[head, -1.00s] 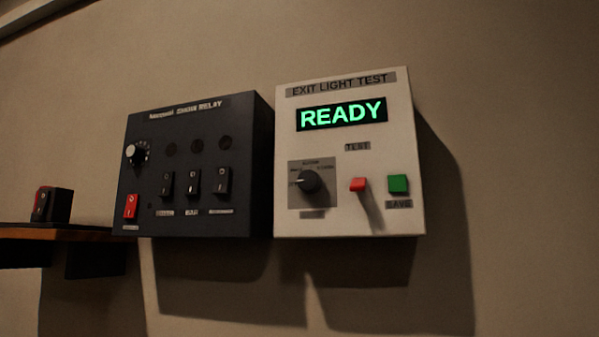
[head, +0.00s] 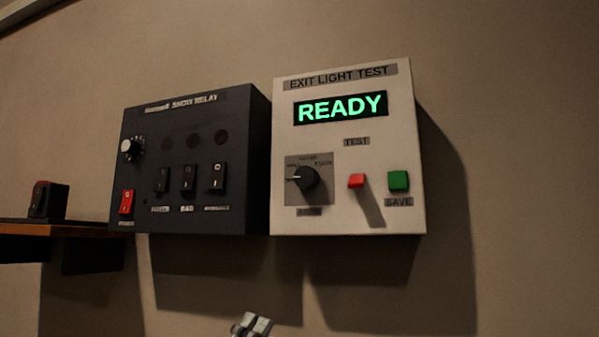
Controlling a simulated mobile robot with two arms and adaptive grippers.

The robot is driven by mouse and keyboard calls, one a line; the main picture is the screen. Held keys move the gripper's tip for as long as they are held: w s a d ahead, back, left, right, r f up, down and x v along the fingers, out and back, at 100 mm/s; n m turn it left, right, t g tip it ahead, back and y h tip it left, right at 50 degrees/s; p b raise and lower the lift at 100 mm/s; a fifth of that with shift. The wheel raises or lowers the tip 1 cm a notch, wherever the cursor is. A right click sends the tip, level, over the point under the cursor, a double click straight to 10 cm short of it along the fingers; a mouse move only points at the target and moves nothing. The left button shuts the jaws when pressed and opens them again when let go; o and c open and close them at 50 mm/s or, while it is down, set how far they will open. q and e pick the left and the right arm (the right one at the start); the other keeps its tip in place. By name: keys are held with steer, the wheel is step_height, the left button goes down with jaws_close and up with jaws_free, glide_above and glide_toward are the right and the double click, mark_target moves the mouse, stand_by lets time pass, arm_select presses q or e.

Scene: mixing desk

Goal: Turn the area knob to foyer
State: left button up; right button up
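The area knob (head: 306,178) is a black round knob on a grey plate (head: 323,194) at the lower left of the white EXIT LIGHT TEST box (head: 345,220). Its white pointer mark points left. Small labels stand around it at left, top and right; they are too blurred to read surely. The box display (head: 341,107) reads READY in green. Tips of a gripper (head: 252,325), seemingly my left one, show at the bottom edge, well below the knob and apart from both boxes. Most of it is out of frame. My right gripper is not in view.
A dark SHOW RELAY box (head: 190,125) with a knob and several switches adjoins at left. A wooden shelf (head: 50,230) holds a small black-and-red object (head: 48,199). Wall below is clear.

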arm_select(q)
steer(key=s+d+r+m+g+h, duration=0.1)
steer(key=s+d+r+m+g, duration=0.55)
steer(key=m, duration=0.65)
steer(key=s+d+r+m+g+h, duration=0.1)
steer(key=s+d+r+m+g, duration=0.45)
steer(key=m+g, duration=0.7)
steer(key=n+t+y, duration=0.1)
steer(key=t+y, duration=1.2)
steer(key=t, duration=0.2)
glide_toward(305, 176)
steer(key=p+x, duration=0.4)
steer(key=x, duration=0.3)
steer(key=shift+w+r, duration=0.1)
steer(key=shift+r, duration=0.05)
steer(key=shift+w+d+p, duration=0.25)
steer(key=shift+w+p, duration=0.1)
steer(key=shift+w, duration=0.15)
